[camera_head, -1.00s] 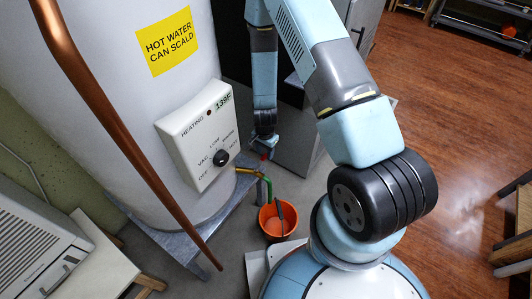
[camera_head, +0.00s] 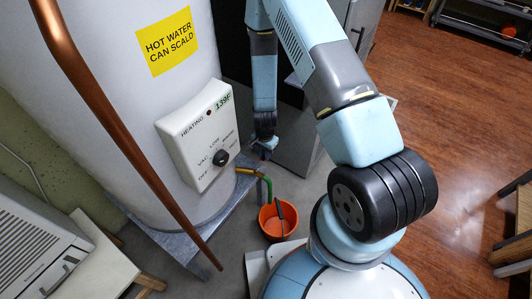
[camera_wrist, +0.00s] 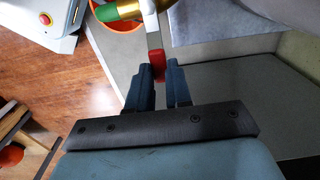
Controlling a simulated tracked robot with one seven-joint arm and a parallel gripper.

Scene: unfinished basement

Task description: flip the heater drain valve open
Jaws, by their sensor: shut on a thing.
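The white water heater tank (camera_head: 110,110) stands at the left of the head view. Its brass drain valve (camera_head: 246,171) sticks out low on the right side, with a green hose (camera_head: 269,188) on it. In the wrist view the brass valve body (camera_wrist: 128,8) is at the top, and its pale metal lever (camera_wrist: 151,28) ends in a red grip (camera_wrist: 156,64). My gripper (camera_wrist: 157,72) is shut on this red grip. In the head view my gripper (camera_head: 267,147) is beside the valve, small and dark, and the lever is mostly hidden.
An orange bucket (camera_head: 268,226) stands on the floor below the valve. A copper pipe (camera_head: 130,150) runs diagonally before the tank. A control box (camera_head: 198,135) is on the tank. A grey cabinet (camera_head: 300,140) is close behind my gripper. Wooden floor at right is open.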

